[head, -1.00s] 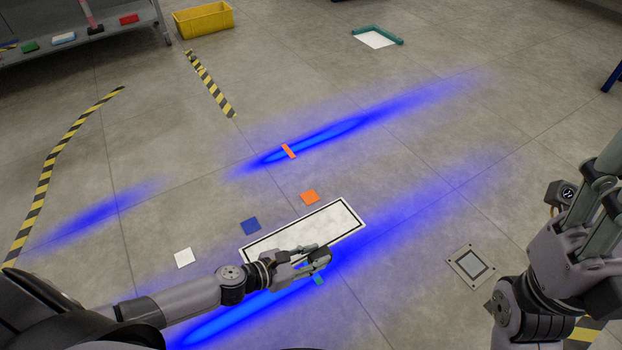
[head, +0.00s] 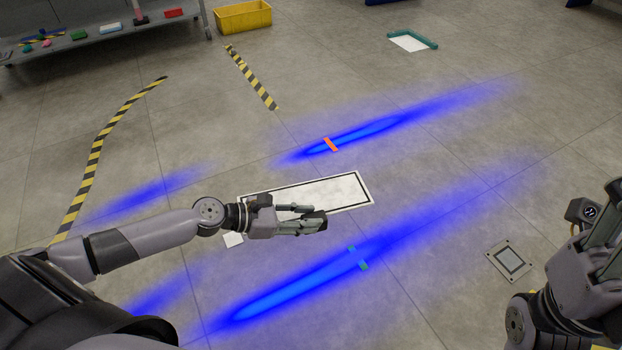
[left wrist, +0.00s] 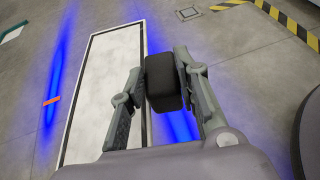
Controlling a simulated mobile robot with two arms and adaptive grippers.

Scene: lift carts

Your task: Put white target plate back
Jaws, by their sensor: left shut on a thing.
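The white target plate (head: 330,190), a long white rectangle with a black border, lies behind my left gripper (head: 305,217) in the head view. It also shows in the left wrist view (left wrist: 105,85), stretching away beside the fingers. My left gripper is shut on a dark block (left wrist: 163,82) that sits between its fingers; the plate moves along with it. The exact join of block and plate is hidden. My right gripper (head: 605,240) is at the right edge, away from the plate, its fingertips unclear.
A white square (head: 233,240) lies on the floor, partly hidden by my left arm. A teal-edged white patch (head: 410,41) is at the back. A yellow bin (head: 243,17) and a loaded shelf (head: 95,33) stand back left. A metal floor plate (head: 509,260) lies right. Open floor surrounds these.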

